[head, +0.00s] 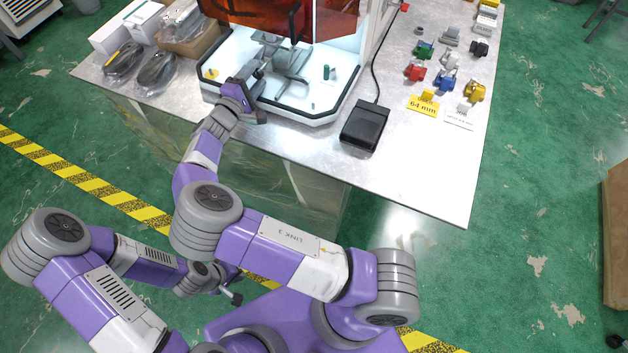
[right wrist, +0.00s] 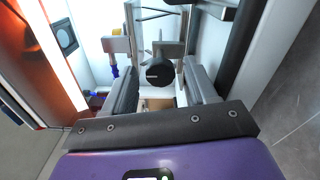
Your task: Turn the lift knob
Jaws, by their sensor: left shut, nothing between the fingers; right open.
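The lift knob is a round black knob (right wrist: 159,74) on a metal fixture in the right wrist view. It shows between the two grey fingers of my right gripper (right wrist: 161,88), which is open. I cannot tell whether either finger touches it. In the head view my right gripper (head: 256,90) is over the front left of the white machine base (head: 308,117), and the knob is hidden or too small to make out there. My left gripper (head: 235,297) is shut and empty, low beside my body and away from the table.
The machine has an orange guard (head: 335,20). A black pedal box (head: 365,125) with a cable is right of it on the table (head: 430,175). Small coloured parts and tags, including a yellow 64 mm tag (head: 423,106), stand farther right. Bagged dark items (head: 157,68) and boxes (head: 112,35) are left.

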